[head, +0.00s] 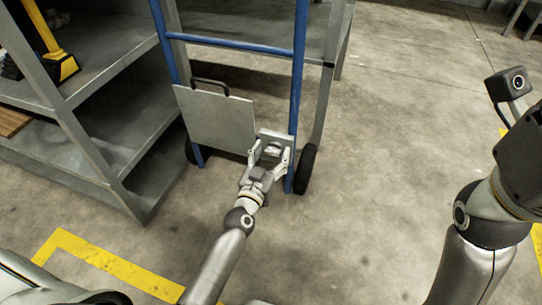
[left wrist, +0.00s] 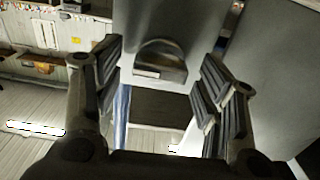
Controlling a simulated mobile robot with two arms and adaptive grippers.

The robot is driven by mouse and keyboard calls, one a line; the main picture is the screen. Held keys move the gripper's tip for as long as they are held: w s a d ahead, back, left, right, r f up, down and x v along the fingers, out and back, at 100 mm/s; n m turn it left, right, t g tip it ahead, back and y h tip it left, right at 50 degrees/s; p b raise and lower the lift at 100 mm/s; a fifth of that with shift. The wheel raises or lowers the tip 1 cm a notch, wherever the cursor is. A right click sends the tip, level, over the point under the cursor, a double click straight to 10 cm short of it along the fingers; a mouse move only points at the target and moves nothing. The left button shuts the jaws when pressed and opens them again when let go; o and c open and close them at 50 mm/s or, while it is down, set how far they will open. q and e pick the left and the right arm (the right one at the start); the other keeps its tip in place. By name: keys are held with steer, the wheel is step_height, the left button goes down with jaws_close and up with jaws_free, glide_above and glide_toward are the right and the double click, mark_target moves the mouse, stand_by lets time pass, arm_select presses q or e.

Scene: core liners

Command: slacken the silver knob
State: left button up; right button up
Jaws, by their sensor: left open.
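The silver knob (head: 272,149) is a small rounded metal piece on a light grey panel low on the blue-framed hand truck. In the left wrist view the knob (left wrist: 160,62) shows as a half-round silver shape on a grey face. My left gripper (head: 270,157) is open in front of the panel, one finger to each side of the knob. In the left wrist view the black finger pads (left wrist: 165,82) stand apart, with gaps between them and the knob. My gripper partly covers the panel in the head view. My right gripper is not in view.
The hand truck (head: 230,43) has a grey plate (head: 215,121) with a dark handle, left of the knob, and a black wheel (head: 306,170) on the right. A grey shelf (head: 110,125) stands at the left. The concrete floor (head: 390,140) at the right is clear.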

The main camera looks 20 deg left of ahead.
arm_select(q)
steer(key=c, duration=1)
